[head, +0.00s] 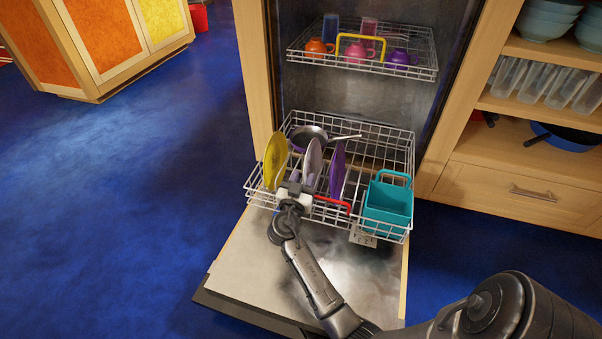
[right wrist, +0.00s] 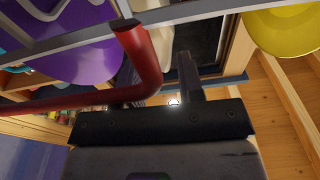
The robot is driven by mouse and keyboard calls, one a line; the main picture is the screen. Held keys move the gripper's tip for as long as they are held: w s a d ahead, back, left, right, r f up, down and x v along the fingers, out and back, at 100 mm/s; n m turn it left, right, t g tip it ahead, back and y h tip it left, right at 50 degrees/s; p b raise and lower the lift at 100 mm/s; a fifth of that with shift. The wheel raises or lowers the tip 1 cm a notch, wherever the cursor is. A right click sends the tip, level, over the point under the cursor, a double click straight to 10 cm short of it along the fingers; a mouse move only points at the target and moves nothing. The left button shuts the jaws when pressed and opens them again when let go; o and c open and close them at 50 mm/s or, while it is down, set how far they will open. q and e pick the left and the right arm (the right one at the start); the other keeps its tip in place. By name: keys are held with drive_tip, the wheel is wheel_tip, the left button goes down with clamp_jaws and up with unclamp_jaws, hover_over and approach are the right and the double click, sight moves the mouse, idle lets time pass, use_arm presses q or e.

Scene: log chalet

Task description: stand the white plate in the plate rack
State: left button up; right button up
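The white plate (head: 313,160) stands on edge, slightly tilted, in the lower dishwasher rack between a yellow plate (head: 275,161) and a purple plate (head: 338,168). The lower wire rack (head: 377,138) is pulled out over the open door. My right gripper (head: 294,190) is at the rack's front edge, just in front of the white plate. In the right wrist view its fingers (right wrist: 170,80) look apart, with the red handle crossing one of them. Whether a finger touches the plate is hidden. My left gripper is out of view.
A red handle (head: 333,203) is on the rack's front, close to my gripper. A teal basket (head: 388,203) stands at the rack's right and a pan (head: 308,136) lies at the back. The upper rack (head: 420,74) holds cups. Blue floor is clear at left.

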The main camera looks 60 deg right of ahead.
use_arm(q)
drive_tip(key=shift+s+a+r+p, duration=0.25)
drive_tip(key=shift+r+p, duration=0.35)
drive_tip(key=shift+p, duration=0.05)
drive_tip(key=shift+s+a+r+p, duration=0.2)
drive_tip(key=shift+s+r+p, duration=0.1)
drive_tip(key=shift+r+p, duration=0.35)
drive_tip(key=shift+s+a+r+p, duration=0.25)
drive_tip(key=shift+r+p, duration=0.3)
drive_tip(key=shift+p, duration=0.1)
use_arm(e)
drive_tip(key=v, duration=1.4)
